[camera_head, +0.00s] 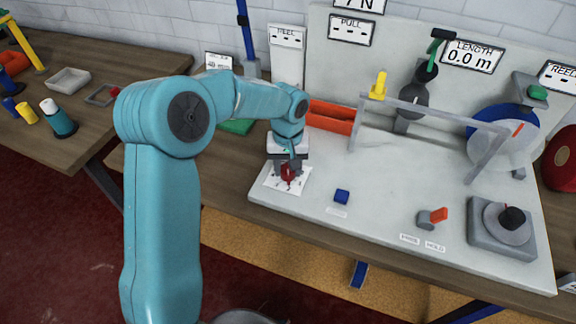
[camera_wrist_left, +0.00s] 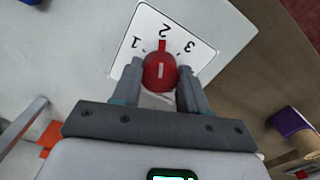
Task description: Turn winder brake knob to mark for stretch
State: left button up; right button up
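The red knob (camera_head: 289,172) stands on a white card (camera_head: 301,184) at the front left of the grey board. In the left wrist view the knob (camera_wrist_left: 160,72) sits on the card (camera_wrist_left: 203,64), printed 1, 2 and 3. A red pointer reaches from the knob toward the 2, and a pale line marks its top. My left gripper (camera_head: 288,168) reaches down over the knob. In the left wrist view its fingers (camera_wrist_left: 160,80) lie on both sides of the knob and appear to touch it. My right gripper is not in view.
A dial with a black knob (camera_head: 512,218) is at the right. A grey frame (camera_head: 430,108) stands behind. The board's front middle is mostly clear.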

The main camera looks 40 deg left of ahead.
aim_at(287, 170)
pick_arm(q)
jog(key=shift+m, duration=0.3)
jog(key=m, duration=0.4)
jog(key=shift+r+m, duration=0.1)
jog(key=shift+m, duration=0.2)
jog(key=shift+a+m, duration=0.15)
jog(key=shift+m, duration=2.15)
jog(key=o, duration=1.1)
jog(key=shift+s+r, duration=0.1)
notch_tip(287, 170, up, 16)
jog(key=shift+r, duration=0.15)
jog(key=shift+s, duration=0.1)
